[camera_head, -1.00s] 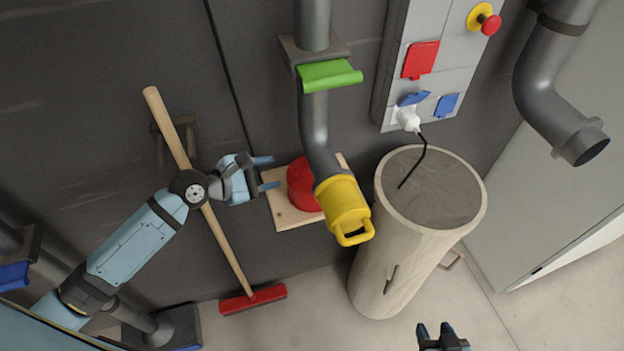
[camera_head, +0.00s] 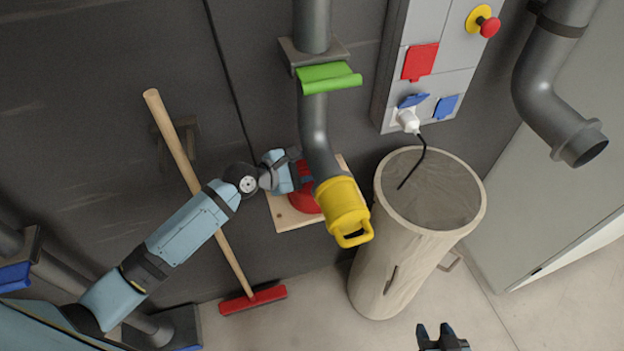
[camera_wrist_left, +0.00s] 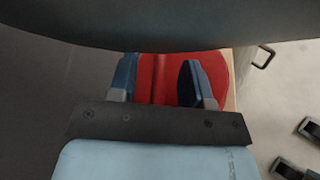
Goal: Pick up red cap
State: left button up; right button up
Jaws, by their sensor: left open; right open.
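The red cap (camera_head: 303,203) sits on a light wooden board (camera_head: 287,217) against the dark wall, partly hidden behind the grey pipe and yellow cap. My left gripper (camera_head: 296,173) is at the red cap from the left. In the left wrist view the red cap (camera_wrist_left: 218,75) shows a raised ridge between the two blue fingers of the gripper (camera_wrist_left: 157,80). The fingers stand apart, with a gap to the ridge; whether they touch the cap's face cannot be told. My right gripper (camera_head: 437,331) is open and empty at the bottom edge, far from the cap.
The yellow cap (camera_head: 343,208) on the pipe end is close to the right of my left gripper. A broom (camera_head: 232,257) leans on the wall under my left arm. A tall bin (camera_head: 392,262) stands at right. Green flap (camera_head: 328,78) is above.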

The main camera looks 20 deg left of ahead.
pick_arm(q)
grip_shut()
